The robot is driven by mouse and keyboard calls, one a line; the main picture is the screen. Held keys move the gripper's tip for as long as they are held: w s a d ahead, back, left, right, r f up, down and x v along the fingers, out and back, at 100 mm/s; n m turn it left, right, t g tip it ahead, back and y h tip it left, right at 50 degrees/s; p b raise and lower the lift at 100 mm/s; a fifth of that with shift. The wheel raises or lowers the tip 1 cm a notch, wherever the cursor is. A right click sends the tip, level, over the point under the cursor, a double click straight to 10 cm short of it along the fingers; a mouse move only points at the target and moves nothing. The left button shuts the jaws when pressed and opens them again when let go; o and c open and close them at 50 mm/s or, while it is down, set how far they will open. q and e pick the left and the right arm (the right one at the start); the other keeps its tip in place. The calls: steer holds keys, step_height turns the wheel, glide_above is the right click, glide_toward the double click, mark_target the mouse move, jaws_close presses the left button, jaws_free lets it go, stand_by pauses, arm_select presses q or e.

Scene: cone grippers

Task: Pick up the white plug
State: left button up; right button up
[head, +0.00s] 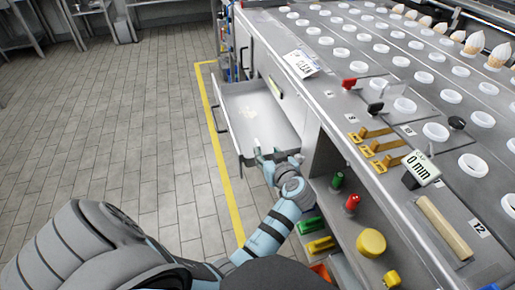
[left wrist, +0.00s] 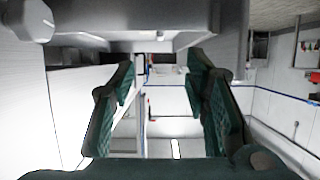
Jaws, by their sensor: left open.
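I cannot pick out a white plug for certain in either view. In the head view, an open grey drawer (head: 233,128) has a faint pale patch on its floor, too small to name. My left gripper (head: 268,150) is at the drawer's near end, and I cannot tell its height over the drawer. In the left wrist view its two dark green fingers (left wrist: 160,72) stand wide apart with nothing held between them. My right gripper is not in view.
A shelf below holds a yellow knob (head: 371,242) and red and green parts. Tiled floor (head: 120,130) lies open to the left, with a yellow line (head: 216,140).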

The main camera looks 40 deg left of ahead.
mark_target(257, 141)
arm_select(q)
steer(key=b+x, duration=0.2)
steer(key=x, duration=0.1)
steer(key=b+x, duration=0.2)
steer(key=x, duration=0.2)
steer(key=b+x, duration=0.2)
steer(key=x, duration=0.1)
steer(key=shift+w+a+f, duration=0.1)
steer(key=shift+a+f, duration=0.1)
steer(key=shift+f, duration=0.35)
steer(key=shift+b+x, duration=0.5)
steer(key=shift+x, duration=0.55)
steer(key=shift+r, duration=0.25)
steer(key=c, duration=0.9)
jaws_close()
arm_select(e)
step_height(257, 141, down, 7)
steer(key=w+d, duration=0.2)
